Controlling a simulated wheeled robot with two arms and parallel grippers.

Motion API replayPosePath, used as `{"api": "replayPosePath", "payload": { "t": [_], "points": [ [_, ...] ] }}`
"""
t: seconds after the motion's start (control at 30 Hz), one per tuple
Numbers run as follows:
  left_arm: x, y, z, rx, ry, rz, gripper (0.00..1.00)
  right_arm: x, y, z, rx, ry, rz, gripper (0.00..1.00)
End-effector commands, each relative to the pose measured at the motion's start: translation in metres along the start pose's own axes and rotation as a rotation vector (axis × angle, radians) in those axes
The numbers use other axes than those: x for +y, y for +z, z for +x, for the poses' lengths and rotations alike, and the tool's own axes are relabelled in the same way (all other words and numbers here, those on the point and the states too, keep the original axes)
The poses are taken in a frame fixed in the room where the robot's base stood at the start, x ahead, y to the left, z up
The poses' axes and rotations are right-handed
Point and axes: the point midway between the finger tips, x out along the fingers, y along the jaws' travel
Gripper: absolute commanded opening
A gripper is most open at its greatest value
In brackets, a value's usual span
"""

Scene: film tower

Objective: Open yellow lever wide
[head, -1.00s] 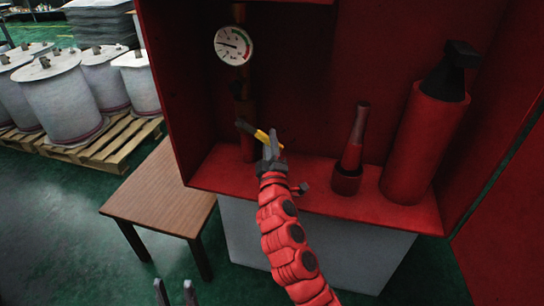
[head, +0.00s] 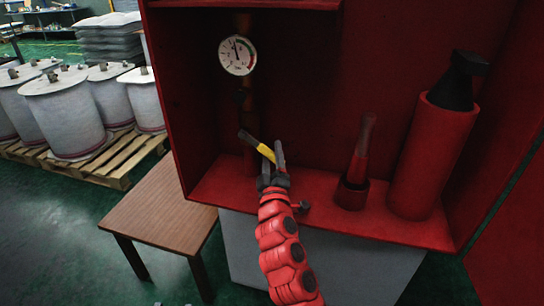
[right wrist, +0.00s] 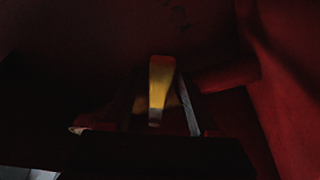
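The yellow lever (head: 266,152) sits on the pipe (head: 248,125) at the left inside the red cabinet and slopes down to the right. My right gripper (head: 271,162) is at the lever's free end, with its fingers apart. In the right wrist view, the yellow lever (right wrist: 160,85) stands between the two open fingers (right wrist: 158,112), with dark gaps on both sides. The gauge (head: 237,55) above the lever has its needle pointing almost straight up. My left gripper is not clearly in view.
A red nozzle-like piece (head: 358,160) in a holder and a red cylinder (head: 430,155) with a black top stand on the cabinet floor to the right. The cabinet's side wall (head: 180,95) is close on the left.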

Motion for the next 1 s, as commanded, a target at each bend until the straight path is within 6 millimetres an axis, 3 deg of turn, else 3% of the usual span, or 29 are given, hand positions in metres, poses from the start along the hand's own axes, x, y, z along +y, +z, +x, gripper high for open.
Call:
{"api": "replayPosePath", "payload": {
  "t": [0.23,0.37,1.0],
  "points": [
    [0.0,0.0,0.0,0.0,0.0,0.0,0.5,0.0,0.0,-0.002,0.001,0.001,0.0,0.6],
    [0.0,0.0,-0.002,0.0,0.0,0.0,0.5,-0.001,-0.001,-0.013,0.005,0.001,0.0,0.6],
    [0.001,0.005,-0.028,0.0,0.0,0.0,0.5,-0.002,0.0,-0.155,0.004,-0.001,0.001,0.6]
  ]
}}
